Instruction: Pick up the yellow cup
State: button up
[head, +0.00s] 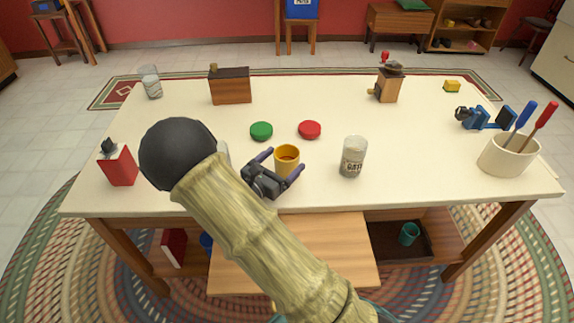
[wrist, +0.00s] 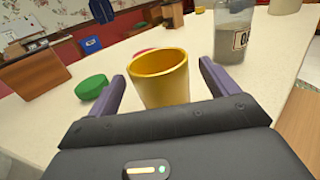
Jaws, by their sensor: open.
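The yellow cup (head: 287,161) stands upright on the cream table (head: 215,120) near its front edge. My gripper (head: 281,163) is open, with its purple fingers on either side of the cup. In the wrist view the cup (wrist: 160,78) sits between the two fingers of my gripper (wrist: 160,85), with a gap visible at its left. Whether a finger touches the cup, I cannot tell. The cup's lower part is hidden behind the gripper body in the wrist view.
A glass jar (head: 353,157) stands close to the right of the cup. Green (head: 262,131) and red (head: 310,130) discs lie behind it. A red box (head: 119,166) is at the left and a white utensil holder (head: 507,155) at the right. The table's middle back is clear.

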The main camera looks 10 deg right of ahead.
aim_at(292, 152)
jog(key=x, duration=0.4)
jog(key=shift+w+f, duration=0.2)
jog(key=c, duration=1.1)
notch_tip(292, 152, up, 10)
jog(key=shift+r+p, duration=0.1)
jog(key=shift+p, duration=0.7)
jog(key=shift+c, duration=0.2)
